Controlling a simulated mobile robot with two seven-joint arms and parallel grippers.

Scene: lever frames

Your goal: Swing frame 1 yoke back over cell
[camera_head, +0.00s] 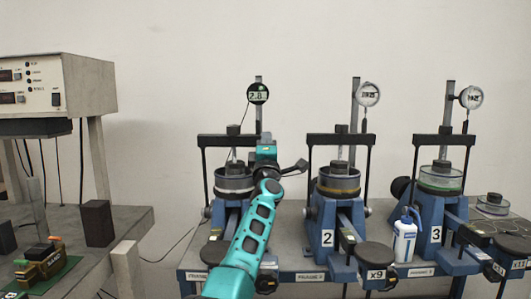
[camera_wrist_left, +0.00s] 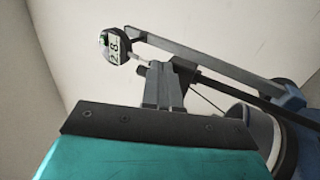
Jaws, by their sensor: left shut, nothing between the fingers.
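Frame 1 (camera_head: 217,216) is the leftmost blue lever frame. Its black yoke (camera_head: 215,141) has a crossbar standing above the round cell (camera_head: 233,184), with a rod down the left side; my arm hides its right side. My left gripper (camera_head: 266,142) is shut and empty at the right end of the crossbar. In the left wrist view its fingertips (camera_wrist_left: 168,70) are close to a dark bar (camera_wrist_left: 245,90); I cannot tell whether they touch. The pale round cell (camera_wrist_left: 262,130) shows at the lower right there. My right gripper is not in view.
Frame 1's dial gauge (camera_head: 258,94) on its post reads about 2.8. Frame 2 (camera_head: 326,224) and frame 3 (camera_head: 431,222) stand to the right on the same bench, with a white bottle (camera_head: 404,240) between them. A control box (camera_head: 60,84) stands at the left.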

